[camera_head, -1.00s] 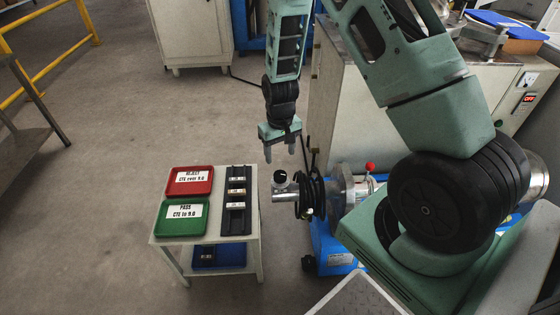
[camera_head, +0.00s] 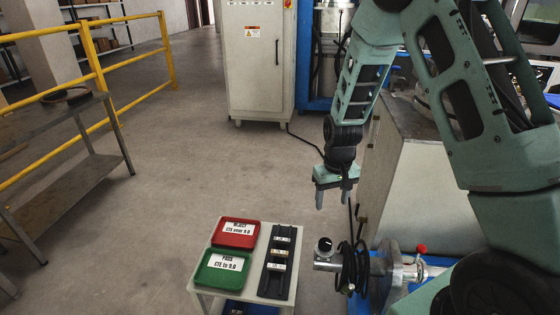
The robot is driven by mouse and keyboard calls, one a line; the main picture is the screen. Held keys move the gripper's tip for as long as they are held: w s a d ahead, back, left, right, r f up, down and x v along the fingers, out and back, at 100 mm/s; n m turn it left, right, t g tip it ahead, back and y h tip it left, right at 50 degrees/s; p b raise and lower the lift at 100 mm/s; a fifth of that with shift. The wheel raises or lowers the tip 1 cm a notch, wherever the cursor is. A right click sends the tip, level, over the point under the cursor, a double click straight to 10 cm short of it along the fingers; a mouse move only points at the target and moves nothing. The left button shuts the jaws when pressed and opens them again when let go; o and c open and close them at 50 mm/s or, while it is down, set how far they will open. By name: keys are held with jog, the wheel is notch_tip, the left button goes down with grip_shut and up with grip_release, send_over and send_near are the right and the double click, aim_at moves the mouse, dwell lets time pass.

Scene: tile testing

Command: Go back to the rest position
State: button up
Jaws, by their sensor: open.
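My gripper (camera_head: 333,197) hangs pointing down at the right of the picture's middle, with two fingers apart and nothing between them. It is in the air above and to the right of the small white table (camera_head: 202,284). On the table are a red tray (camera_head: 225,245) labelled REJECT, a green tray (camera_head: 209,282) labelled PASS, and a black rack (camera_head: 271,289) holding several small pale pieces. My gripper touches none of them.
A steel instrument with a dark knob (camera_head: 324,244) and a red-tipped lever (camera_head: 421,248) stands right of the table. A beige cabinet (camera_head: 254,70) is behind. A metal bench (camera_head: 60,190) and yellow railing (camera_head: 135,78) are at left. Open floor lies between.

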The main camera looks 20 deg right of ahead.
jog(key=s+a+r+n, duration=0.1)
jog(key=s+a+r, duration=0.15)
jog(key=a, duration=0.35)
jog(key=s+a+r+n+y, duration=0.1)
jog(key=s+a+r+n, duration=0.1)
jog(key=a+r, duration=0.25)
jog(key=s+a+r+n, duration=0.1)
jog(key=s+a+r, duration=0.2)
jog(key=a, duration=0.3)
jog(key=s+a+r+n, duration=0.3)
jog(key=s+a, duration=0.1)
jog(key=s, duration=0.5)
jog(key=s+a+r+n, duration=0.3)
jog(key=s+a+r, duration=0.1)
jog(key=s, duration=0.4)
notch_tip(320, 180, up, 22)
jog(key=p, duration=2.3)
jog(key=shift+r+m, duration=0.2)
jog(key=shift+m, duration=0.1)
jog(key=shift+w+f, duration=0.1)
